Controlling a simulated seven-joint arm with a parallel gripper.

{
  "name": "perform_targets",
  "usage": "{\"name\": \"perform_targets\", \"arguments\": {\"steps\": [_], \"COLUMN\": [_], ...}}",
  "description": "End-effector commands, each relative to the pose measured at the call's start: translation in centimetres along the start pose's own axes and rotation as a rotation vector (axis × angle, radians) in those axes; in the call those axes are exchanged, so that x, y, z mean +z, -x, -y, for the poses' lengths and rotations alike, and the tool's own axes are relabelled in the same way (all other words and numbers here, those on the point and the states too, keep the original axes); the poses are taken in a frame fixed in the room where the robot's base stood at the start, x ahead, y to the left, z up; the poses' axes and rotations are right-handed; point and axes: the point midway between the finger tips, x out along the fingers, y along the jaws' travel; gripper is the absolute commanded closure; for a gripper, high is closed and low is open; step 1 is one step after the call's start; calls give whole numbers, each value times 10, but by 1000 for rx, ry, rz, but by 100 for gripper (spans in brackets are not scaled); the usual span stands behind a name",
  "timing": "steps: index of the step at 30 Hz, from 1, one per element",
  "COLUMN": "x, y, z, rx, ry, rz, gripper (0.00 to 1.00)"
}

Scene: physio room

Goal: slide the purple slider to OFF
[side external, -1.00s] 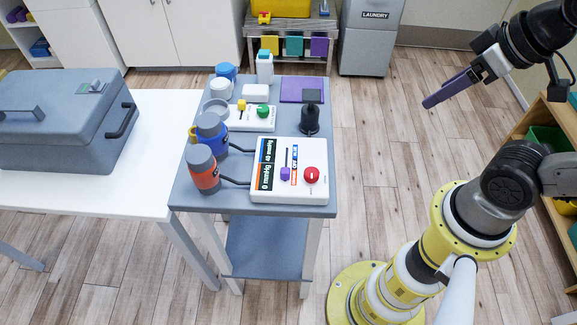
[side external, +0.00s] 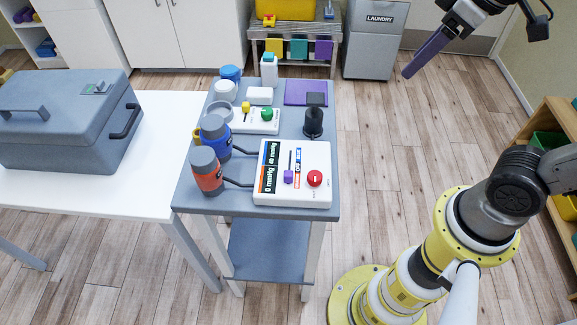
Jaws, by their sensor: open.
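The purple slider (side external: 288,177) is a small knob on the white control box (side external: 268,197) at the front of the grey cart. My gripper (side external: 408,72), with long dark purple fingers, is high at the upper right, well away from the box and touching nothing. The gap between its fingers is hard to see from this side.
An orange bottle (side external: 207,178) and a blue bottle (side external: 215,142) stand left of the box, with dark tubes to it. A black cylinder (side external: 313,122) stands behind it. A second white box (side external: 256,127) has yellow and green knobs. Open floor lies right of the cart.

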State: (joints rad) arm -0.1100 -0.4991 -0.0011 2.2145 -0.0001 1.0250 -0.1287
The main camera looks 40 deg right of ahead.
Motion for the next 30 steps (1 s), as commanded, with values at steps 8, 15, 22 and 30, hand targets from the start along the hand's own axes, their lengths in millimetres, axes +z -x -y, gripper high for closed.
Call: {"name": "perform_targets", "arguments": {"steps": [8,15,22,30], "x": [-81,-110,-99,-87], "y": [-41,-98,-130,-152], "z": [55,125,162,166], "rx": [-92,-143,-158,-160], "ry": [260,445,533,541], "rz": [162,296,376,380], "gripper": [45,45,45,45]}}
